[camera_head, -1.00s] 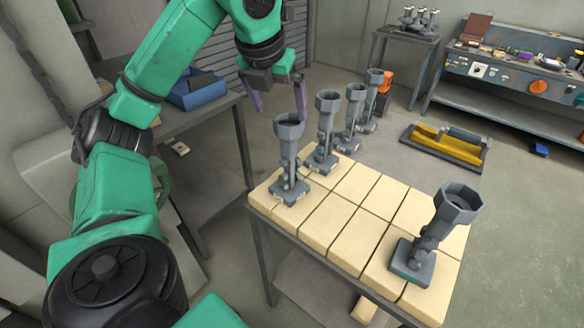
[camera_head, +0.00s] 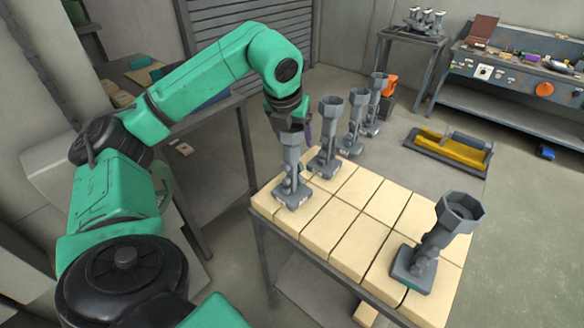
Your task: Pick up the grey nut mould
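My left gripper (camera_head: 291,128) points down at the top of the left front mould. One purple finger shows just right of that mould's cup; the other finger is hidden. I cannot tell whether the fingers touch the cup. The left front mould still stands on the table. My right gripper is not in view.
The table top (camera_head: 345,225) is of pale blocks, with free room in its middle. A yellow and grey tray (camera_head: 452,150) lies on the floor behind right. A side table (camera_head: 215,125) stands at left, a workbench (camera_head: 510,95) at back right.

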